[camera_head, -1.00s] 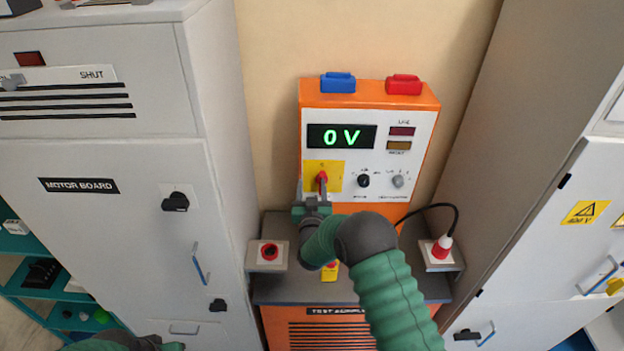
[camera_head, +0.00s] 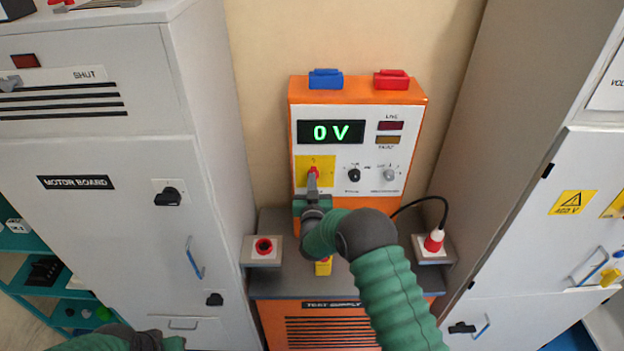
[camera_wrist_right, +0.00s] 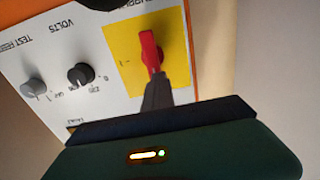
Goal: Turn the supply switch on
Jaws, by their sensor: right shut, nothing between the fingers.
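The supply switch (camera_head: 314,172) is a red handle on a yellow plate, low on the left of the orange test supply's white panel (camera_head: 372,154). The handle looks about upright; the wrist view shows the red handle (camera_wrist_right: 151,50) close up. My right gripper (camera_head: 312,186) is shut with nothing between its fingers. Its fingertips (camera_wrist_right: 156,88) are at the handle's near end and hide part of it; I cannot tell if they touch. The display (camera_head: 331,131) reads 0 V in green. My left gripper (camera_head: 172,343) is at the bottom left edge, its fingers unclear.
Right of the switch are a black knob (camera_head: 354,175) and a grey knob (camera_head: 390,175). A red round button (camera_head: 264,247) and a red-and-white plug (camera_head: 434,241) flank the supply. Grey cabinets stand left (camera_head: 95,230) and right (camera_head: 545,230).

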